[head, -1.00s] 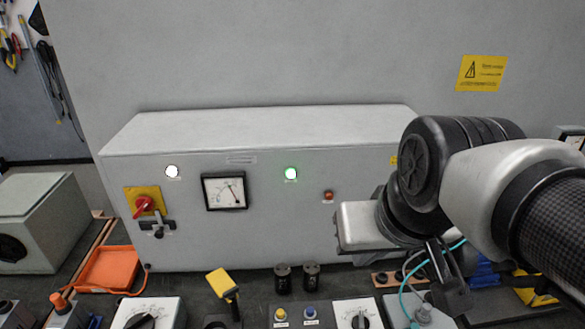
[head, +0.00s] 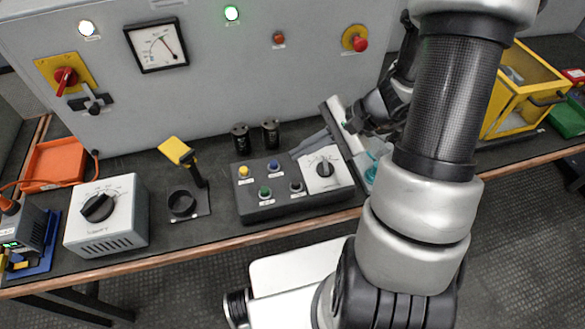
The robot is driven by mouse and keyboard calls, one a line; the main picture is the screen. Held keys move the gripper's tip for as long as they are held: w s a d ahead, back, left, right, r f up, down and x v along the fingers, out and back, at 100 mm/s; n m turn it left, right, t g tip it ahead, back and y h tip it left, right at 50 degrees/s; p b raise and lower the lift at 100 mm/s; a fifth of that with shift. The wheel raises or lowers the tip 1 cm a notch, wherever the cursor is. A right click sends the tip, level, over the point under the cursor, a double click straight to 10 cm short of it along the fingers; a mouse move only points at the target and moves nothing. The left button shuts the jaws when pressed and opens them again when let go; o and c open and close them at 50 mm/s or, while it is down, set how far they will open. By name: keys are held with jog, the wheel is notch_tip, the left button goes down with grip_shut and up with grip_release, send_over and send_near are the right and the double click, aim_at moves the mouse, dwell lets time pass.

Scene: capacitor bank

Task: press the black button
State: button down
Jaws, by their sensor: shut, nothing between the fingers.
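The button box (head: 254,212) is a dark grey panel on the bench in the head view. It carries a yellow button (head: 243,171), a blue button (head: 273,164), a green button (head: 265,191) and the black button (head: 296,186). The black button is at the front right of the group, left of a white dial. My gripper (head: 295,152) is shut and empty. Its fingers point left and appear over the back edge of the box, behind the black button in the picture. Their height above the box is hard to judge.
Two black cylinders (head: 256,134) stand behind the box. A yellow-headed lever (head: 177,151) and a grey dial box (head: 105,215) stand to its left. A yellow frame (head: 520,90) is at the right. The grey cabinet (head: 200,90) closes off the back.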

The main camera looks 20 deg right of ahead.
dwell(0.3)
jog(key=b, duration=0.7)
send_near(294, 182)
jog(key=a, duration=0.1)
jog(key=w+a+f, duration=0.1)
jog(key=a, duration=0.1)
jog(key=w+a+f, duration=0.1)
jog(key=a, duration=0.1)
jog(key=shift+f, duration=0.2)
dwell(1.1)
jog(key=shift+f+b, duration=0.4)
jog(key=shift+b, duration=0.15)
jog(key=shift+s+f+b, duration=0.1)
jog(key=shift+f+b, duration=0.85)
dwell(0.7)
jog(key=shift+r, duration=0.1)
jog(key=shift+r+p, duration=1)
jog(key=shift+r, duration=0.3)
jog(key=shift+r+p, duration=1.75)
jog(key=shift+r, duration=0.75)
